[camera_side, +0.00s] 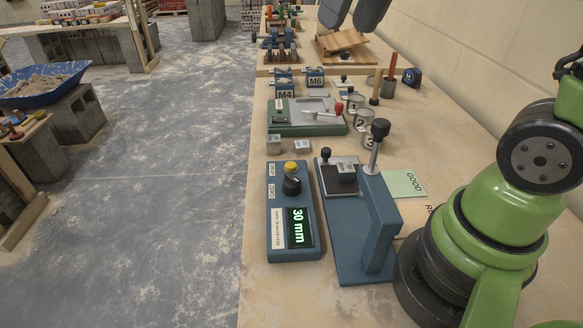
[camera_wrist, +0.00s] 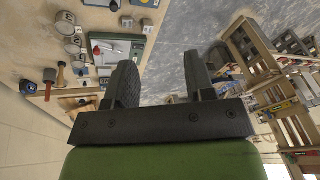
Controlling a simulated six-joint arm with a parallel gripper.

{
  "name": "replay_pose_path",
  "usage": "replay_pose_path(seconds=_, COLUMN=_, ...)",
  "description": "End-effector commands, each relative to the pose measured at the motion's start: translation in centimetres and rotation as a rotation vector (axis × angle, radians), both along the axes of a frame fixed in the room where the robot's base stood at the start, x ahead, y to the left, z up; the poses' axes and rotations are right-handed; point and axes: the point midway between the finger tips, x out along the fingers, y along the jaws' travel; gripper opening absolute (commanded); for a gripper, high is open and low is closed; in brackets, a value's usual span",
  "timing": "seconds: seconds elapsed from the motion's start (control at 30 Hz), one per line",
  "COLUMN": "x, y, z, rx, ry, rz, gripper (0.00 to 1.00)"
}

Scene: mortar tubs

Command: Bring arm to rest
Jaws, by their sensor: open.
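My gripper (camera_wrist: 158,62) is open in the wrist view, its two dark fingers wide apart with nothing between them. In the side view two dark grey finger shapes, which look like my gripper (camera_side: 352,14), hang at the top edge, above the far part of the bench; the rest of the gripper is out of frame. The fingers look clear of the things on the workbench (camera_side: 345,290). My green arm stands at the right of the side view.
A wall runs along the right.

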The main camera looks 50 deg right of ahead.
Motion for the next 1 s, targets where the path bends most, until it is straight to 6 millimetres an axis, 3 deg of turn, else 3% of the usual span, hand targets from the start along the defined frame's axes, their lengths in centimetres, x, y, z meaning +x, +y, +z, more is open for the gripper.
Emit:
replay_pose_path(seconds=0.03, x=-1.7, y=0.7, z=0.3, rx=0.008, ry=-0.050, rz=-0.001, gripper=0.49)
replay_pose_path(seconds=0.2, x=-6.2, y=2.3, z=-0.4, rx=0.053, ry=-0.190, rz=-0.019, gripper=0.49)
replay_pose_path(seconds=0.4, x=-9.0, y=3.1, z=-1.7, rx=0.095, ry=-0.289, rz=-0.039, gripper=0.49)
replay_pose_path(seconds=1.0, x=-9.6, y=3.2, z=-2.1, rx=0.104, ry=-0.308, rz=-0.045, gripper=0.49)
